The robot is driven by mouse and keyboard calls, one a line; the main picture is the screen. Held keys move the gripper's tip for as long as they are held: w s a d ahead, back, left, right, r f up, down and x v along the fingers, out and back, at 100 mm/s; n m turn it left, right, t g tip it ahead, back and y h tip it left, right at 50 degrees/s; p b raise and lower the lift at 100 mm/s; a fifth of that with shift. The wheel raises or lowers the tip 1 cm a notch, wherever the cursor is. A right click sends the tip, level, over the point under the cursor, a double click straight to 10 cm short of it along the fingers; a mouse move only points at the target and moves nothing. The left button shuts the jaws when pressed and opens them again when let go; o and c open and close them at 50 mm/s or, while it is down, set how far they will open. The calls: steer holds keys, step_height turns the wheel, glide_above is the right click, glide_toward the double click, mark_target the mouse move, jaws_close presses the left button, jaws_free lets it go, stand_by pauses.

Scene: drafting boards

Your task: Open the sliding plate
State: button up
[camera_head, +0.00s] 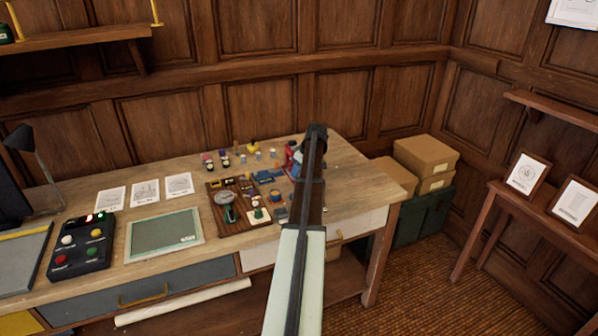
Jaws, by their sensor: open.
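I cannot pick out the sliding plate for certain. A flat green-grey framed panel (163,233) lies left of this board. My arm rises from the bottom edge, pale green then dark, across the desk's right part. Its dark upper end is just right of the small parts. I cannot make out my gripper's fingers; the arm covers that area.
A black box with coloured buttons (82,246) and a lamp (34,150) stand on the left of the wooden desk (345,185). Three paper cards (145,192) lie behind the panel. Cardboard boxes (425,156) stand right of the desk. The desk's right end is mostly clear.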

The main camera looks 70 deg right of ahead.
steer(key=shift+w+f, duration=0.15)
steer(key=shift+f, duration=0.2)
jaws_close()
stand_by(0.6)
